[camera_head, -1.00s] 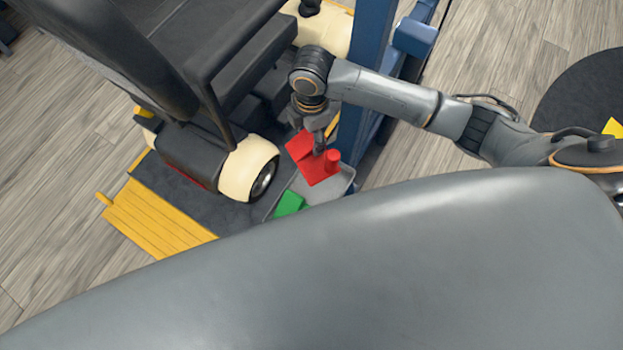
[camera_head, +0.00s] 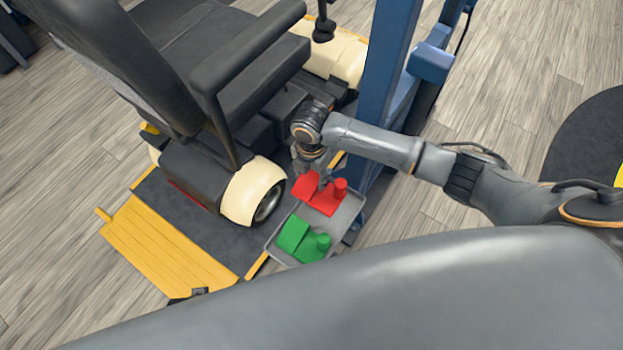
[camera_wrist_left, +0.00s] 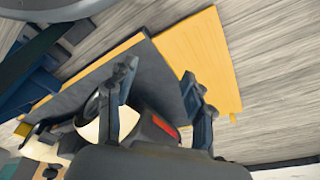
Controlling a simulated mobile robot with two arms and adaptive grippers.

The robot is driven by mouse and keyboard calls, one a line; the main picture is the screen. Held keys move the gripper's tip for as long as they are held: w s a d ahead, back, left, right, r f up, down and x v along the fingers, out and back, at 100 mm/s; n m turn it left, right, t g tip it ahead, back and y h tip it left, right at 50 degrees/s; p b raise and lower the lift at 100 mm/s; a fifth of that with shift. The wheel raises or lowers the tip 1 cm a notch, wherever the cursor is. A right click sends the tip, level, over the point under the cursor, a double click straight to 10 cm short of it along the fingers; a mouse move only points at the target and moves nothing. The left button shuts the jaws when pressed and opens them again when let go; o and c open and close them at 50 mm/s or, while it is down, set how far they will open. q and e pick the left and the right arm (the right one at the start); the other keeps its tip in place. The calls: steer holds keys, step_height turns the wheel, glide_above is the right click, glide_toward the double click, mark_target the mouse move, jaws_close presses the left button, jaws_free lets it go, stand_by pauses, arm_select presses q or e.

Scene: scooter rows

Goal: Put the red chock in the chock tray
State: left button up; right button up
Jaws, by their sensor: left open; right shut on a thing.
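The red chock (camera_head: 320,194), a wedge with an upright knob, is at the far part of the grey chock tray (camera_head: 283,257). My right gripper (camera_head: 323,178) comes down on it from above and is shut on it. Whether the chock touches the tray floor I cannot tell. A green chock (camera_head: 302,239) lies in the near part of the same tray. My left gripper (camera_wrist_left: 160,108) shows in the left wrist view with its fingers apart and nothing between them, above a dark platform.
A scooter with a black seat (camera_head: 247,60) and cream wheel covers (camera_head: 250,190) stands just left of the tray on a dark platform with a yellow ramp (camera_head: 165,248). A blue post (camera_head: 388,75) rises behind the tray.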

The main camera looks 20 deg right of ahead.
mark_target(311, 176)
arm_select(q)
steer(key=shift+w+r, duration=0.3)
steer(key=shift+r, duration=0.4)
arm_select(e)
steer(key=shift+f, duration=0.8)
steer(key=shift+f, duration=0.1)
steer(key=shift+f, duration=0.5)
arm_select(q)
steer(key=shift+w+r, duration=0.25)
steer(key=shift+r, duration=0.05)
arm_select(e)
steer(key=o, duration=1.5)
arm_select(q)
steer(key=s+f+p, duration=0.2)
steer(key=s+f, duration=0.4)
steer(key=f, duration=0.2)
steer(key=shift+a+f+g+p, duration=0.25)
steer(key=shift+a+g+p, duration=0.05)
steer(key=shift+a+p, duration=0.1)
arm_select(e)
step_height(311, 176, up, 13)
steer(key=shift+r, duration=0.1)
